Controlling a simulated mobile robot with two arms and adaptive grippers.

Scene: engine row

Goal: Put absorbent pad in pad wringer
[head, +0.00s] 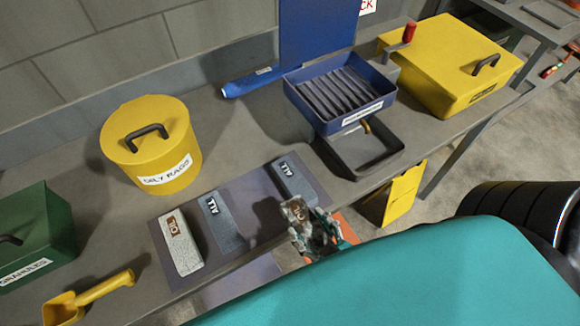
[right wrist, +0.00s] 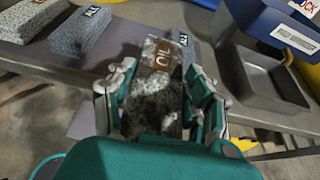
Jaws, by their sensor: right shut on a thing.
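My right gripper (head: 316,236) is shut on a grey absorbent pad (head: 298,213) with a brown label and dark stains. It holds the pad at the front edge of the bench, in front of the dark mat. In the right wrist view the pad (right wrist: 157,85) sits between both fingers (right wrist: 160,105). The pad wringer (head: 340,92) is a blue box with a ribbed grey bed, its blue lid (head: 318,28) raised and a red-knobbed crank (head: 408,33) at its right. A dark tray (head: 364,146) sits below its front. The gripper is left of and nearer than the wringer. My left gripper is not in view.
Three labelled pads lie on a dark mat (head: 250,240): one brown-labelled (head: 181,245), two dark-labelled (head: 222,222), (head: 294,180). A yellow rag bin (head: 152,150) stands at left, a yellow box (head: 450,62) right of the wringer, a blue tube (head: 250,82) behind.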

